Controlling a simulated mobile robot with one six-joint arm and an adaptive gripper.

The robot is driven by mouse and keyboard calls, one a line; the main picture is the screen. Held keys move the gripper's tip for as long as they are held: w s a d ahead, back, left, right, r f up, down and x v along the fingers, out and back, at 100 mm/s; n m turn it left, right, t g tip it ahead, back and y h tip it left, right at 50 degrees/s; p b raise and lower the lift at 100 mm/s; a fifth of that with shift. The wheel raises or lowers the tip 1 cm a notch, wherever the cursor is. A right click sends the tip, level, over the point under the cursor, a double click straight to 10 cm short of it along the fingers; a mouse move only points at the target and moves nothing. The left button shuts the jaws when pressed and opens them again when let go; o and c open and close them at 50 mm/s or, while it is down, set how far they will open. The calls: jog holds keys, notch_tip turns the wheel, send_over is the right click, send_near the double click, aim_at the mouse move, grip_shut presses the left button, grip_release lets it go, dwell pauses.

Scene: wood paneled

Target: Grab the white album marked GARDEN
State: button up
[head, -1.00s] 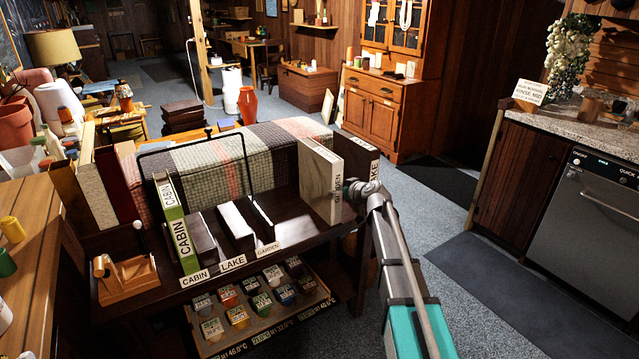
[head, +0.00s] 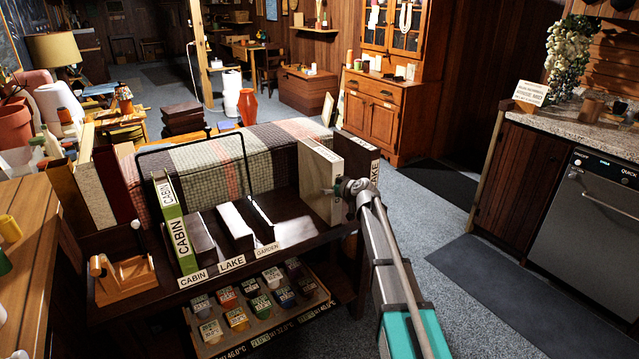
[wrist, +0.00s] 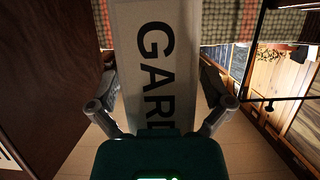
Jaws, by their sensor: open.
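The white album marked GARDEN (head: 318,182) stands upright at the right end of the dark shelf top, left of a dark album marked LAKE (head: 358,165). In the wrist view its white spine (wrist: 155,65) faces me, with the letters GARD showing and the rest hidden behind my gripper's body. My gripper (head: 338,188) is at the album's spine in the head view. In the wrist view the open fingers (wrist: 158,105) stand on either side of the spine, the left one in the gap beside a dark brown cover. Whether either finger touches the album I cannot tell.
A green and white CABIN album (head: 178,228) stands upright farther left, by slots labelled CABIN, LAKE and GARDEN (head: 267,248). A folded plaid blanket (head: 215,165) lies behind. A tray of small jars (head: 245,310) sits below.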

aim_at(335, 170)
jog(key=shift+c, duration=0.3)
jog(key=c, duration=1.2)
jog(key=shift+r+p, duration=0.3)
jog(key=shift+c, duration=0.2)
notch_tip(335, 170, up, 3)
jog(key=p, duration=0.3)
jog(key=shift+c, duration=0.2)
jog(key=s+r+p, duration=0.2)
jog(key=r+p, duration=0.1)
jog(key=s+r+p, duration=0.3)
jog(key=shift+s+d+r, duration=0.15)
jog(key=shift+s+d, duration=0.05)
jog(key=shift+s, duration=0.05)
jog(key=s+r+p, duration=0.3)
jog(key=s, duration=0.5)
jog(key=shift+s+d, duration=0.2)
jog(key=shift+d, duration=0.15)
